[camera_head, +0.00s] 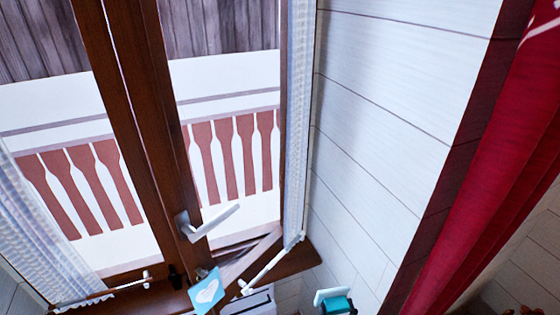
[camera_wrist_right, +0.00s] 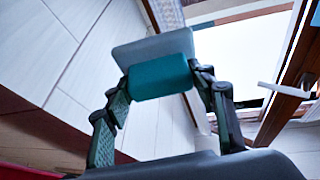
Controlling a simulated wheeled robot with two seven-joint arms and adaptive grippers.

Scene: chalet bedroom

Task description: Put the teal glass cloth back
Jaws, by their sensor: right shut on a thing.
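The teal glass cloth (camera_wrist_right: 160,78) is a small, smooth teal block in the right wrist view. My right gripper (camera_wrist_right: 161,88) is shut on it, with one finger on each side. A pale, flat, rounded panel (camera_wrist_right: 150,49) shows right behind the cloth; I cannot tell whether they touch. In the head view the cloth (camera_head: 338,304) is at the bottom edge, right of centre, with the pale panel (camera_head: 328,294) beside it. Most of my right gripper is below that frame. My left gripper is not in view.
A brown-framed window with a white handle (camera_head: 212,222) fills the left and middle. A blue card with a white heart (camera_head: 207,291) is at its lower edge. A white plank wall (camera_head: 385,110) is to the right, then a red curtain (camera_head: 485,200).

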